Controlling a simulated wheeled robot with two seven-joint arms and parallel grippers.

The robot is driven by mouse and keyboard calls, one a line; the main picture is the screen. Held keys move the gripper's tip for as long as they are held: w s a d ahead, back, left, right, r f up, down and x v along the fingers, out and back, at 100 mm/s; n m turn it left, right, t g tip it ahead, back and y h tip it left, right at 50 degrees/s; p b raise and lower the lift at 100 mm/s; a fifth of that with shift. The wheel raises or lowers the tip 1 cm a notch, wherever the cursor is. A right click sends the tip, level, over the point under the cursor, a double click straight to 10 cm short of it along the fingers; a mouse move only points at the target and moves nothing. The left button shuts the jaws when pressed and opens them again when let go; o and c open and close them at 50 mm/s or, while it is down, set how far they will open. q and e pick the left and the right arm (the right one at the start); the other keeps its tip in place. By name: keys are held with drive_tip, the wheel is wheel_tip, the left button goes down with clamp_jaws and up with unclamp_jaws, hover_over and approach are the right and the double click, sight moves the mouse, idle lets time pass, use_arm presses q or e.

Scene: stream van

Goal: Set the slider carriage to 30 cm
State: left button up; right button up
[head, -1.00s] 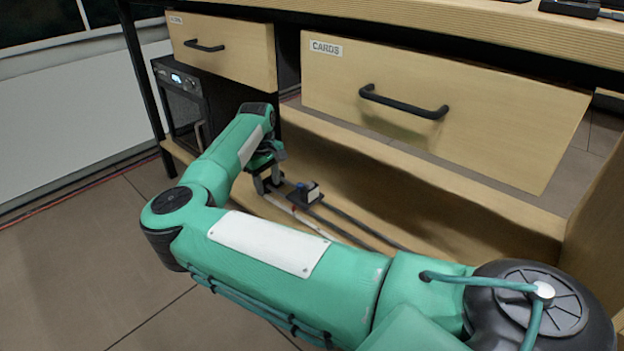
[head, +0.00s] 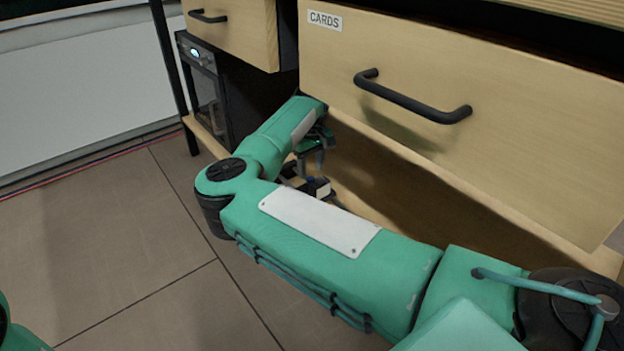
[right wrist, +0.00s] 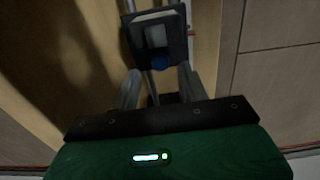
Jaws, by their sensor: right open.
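In the right wrist view the carriage (right wrist: 157,30) shows as a dark plate with a grey-white block. Contact cannot be told. No scale reading is legible. My left gripper is out of view.
The drawer marked CARDS (head: 450,100), with a black handle (head: 412,97), overhangs the wooden shelf (head: 440,195). A smaller drawer (head: 235,30) and a dark unit with a display (head: 203,85) stand at the left. The tiled floor (head: 120,240) in front is clear.

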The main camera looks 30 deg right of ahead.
sight(311, 178)
wheel_tip(311, 178, down, 3)
drive_tip(key=shift+r+b, duration=0.1)
drive_tip(key=shift+b, duration=0.5)
drive_tip(key=shift+f, duration=0.3)
clamp_jaws()
